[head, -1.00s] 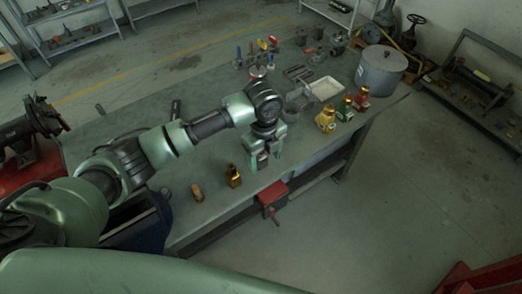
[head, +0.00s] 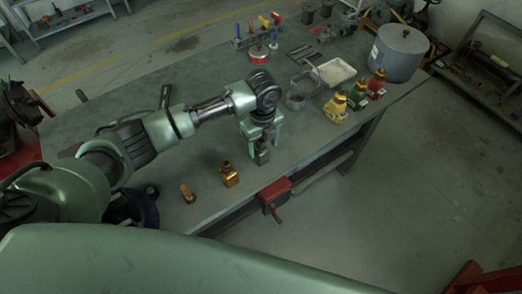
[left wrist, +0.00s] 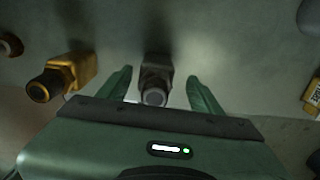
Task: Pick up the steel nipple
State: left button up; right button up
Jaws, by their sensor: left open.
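The steel nipple (left wrist: 156,79), a dark grey fitting with a round lighter end, stands on the bench between the two fingers of my left gripper (left wrist: 161,90) in the left wrist view. A gap shows on each side of it, so the fingers do not appear to touch it. In the head view my left gripper (head: 262,142) points down over the bench near its front edge, and the grey nipple (head: 262,157) shows low between the fingers, partly hidden by them. My left gripper is open. My right gripper is not in view.
A brass fitting (head: 229,176) stands left of the gripper, with a smaller copper-coloured piece (head: 187,194) beyond it. A red vise (head: 275,191) is on the front edge. Yellow (head: 335,105), green and red bottles, a white tray (head: 336,71) and a grey pot (head: 398,52) stand to the right.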

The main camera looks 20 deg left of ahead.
aim_at(261, 153)
pick_arm(q)
jog(key=f, duration=0.2)
jog(key=f+p, duration=0.1)
jog(key=shift+s+a+f, duration=0.1)
jog(key=shift+s+f, duration=0.15)
jog(key=shift+f, duration=0.55)
jog(key=shift+r, duration=0.1)
grip_shut()
jog(key=shift+w, duration=0.1)
